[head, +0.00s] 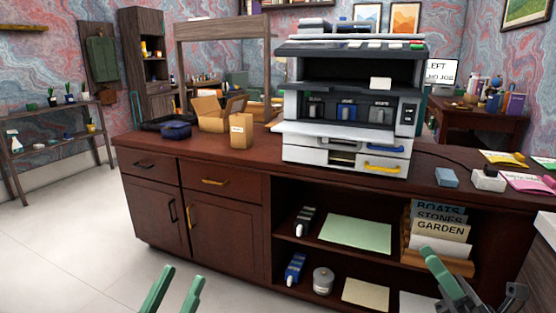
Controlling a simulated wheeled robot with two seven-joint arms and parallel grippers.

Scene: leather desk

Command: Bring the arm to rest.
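My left gripper (184,273) is at the bottom left in the head view. Its two green fingers are apart with nothing between them, in front of the cabinet and over the pale floor. My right gripper (446,261) is at the bottom right, in front of the lower shelves and below the card rack. Its green fingers are seen at a slant, so their gap is unclear. Nothing is clearly held in it.
Floor at the left is clear.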

